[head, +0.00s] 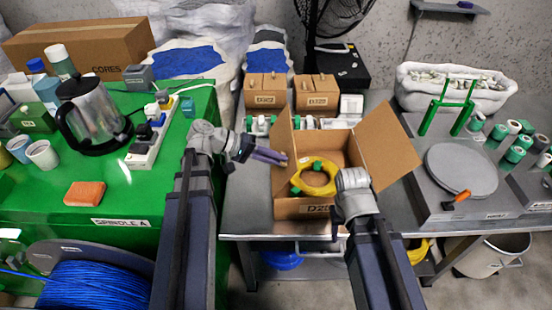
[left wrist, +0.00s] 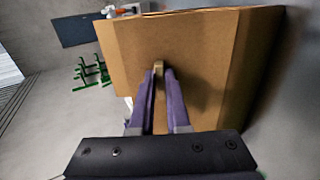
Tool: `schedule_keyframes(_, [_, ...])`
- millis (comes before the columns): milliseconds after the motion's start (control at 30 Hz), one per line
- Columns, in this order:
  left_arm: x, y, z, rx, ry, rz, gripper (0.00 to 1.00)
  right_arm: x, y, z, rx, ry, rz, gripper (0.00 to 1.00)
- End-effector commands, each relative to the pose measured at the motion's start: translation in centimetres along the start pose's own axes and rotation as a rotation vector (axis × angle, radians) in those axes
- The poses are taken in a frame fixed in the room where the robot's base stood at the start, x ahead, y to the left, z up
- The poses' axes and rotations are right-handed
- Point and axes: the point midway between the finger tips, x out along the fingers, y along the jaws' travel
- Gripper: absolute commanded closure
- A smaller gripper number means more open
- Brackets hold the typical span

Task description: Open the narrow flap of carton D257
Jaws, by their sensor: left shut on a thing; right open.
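The carton (head: 291,210) stands on the grey bench; its label starts "D25" but is partly covered. Its right flap (head: 390,145) leans outward and its left flap (head: 282,130) stands up. Inside lies a yellow coil (head: 313,191) with green ties. My left gripper (head: 283,159) is at the left flap, its purple fingers shut. In the left wrist view the fingers (left wrist: 159,75) close on a small tan piece at a brown cardboard panel (left wrist: 205,60). My right gripper (head: 350,182) is at the carton's front right corner; its fingers are mostly hidden, jaws open.
Two small cartons (head: 266,91) (head: 317,92) stand behind. The green table (head: 60,205) at left holds a kettle (head: 94,115) and a power strip (head: 148,140). A round grey plate (head: 461,171) and green posts stand at right. A blue cable spool (head: 90,285) is below left.

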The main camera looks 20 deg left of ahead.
Motion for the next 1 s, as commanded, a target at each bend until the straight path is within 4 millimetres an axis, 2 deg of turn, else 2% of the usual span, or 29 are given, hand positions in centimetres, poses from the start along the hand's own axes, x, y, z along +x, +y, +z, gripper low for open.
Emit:
schedule_keyframes(700, [0.03, 0.02, 0.01, 0.0, -0.001, 0.001, 1.0, 0.01, 0.0, 0.0, 0.0, 0.0, 0.0, 0.5])
schedule_keyframes(733, [0.03, 0.02, 0.01, 0.0, -0.001, 0.001, 0.85, 0.01, 0.0, 0.0, 0.0, 0.0, 0.0, 0.5])
schedule_keyframes(1000, [0.03, 0.03, 0.01, 0.0, 0.0, 0.001, 0.55, 0.0, 0.0, 0.0, 0.0, 0.0, 0.0, 0.5])
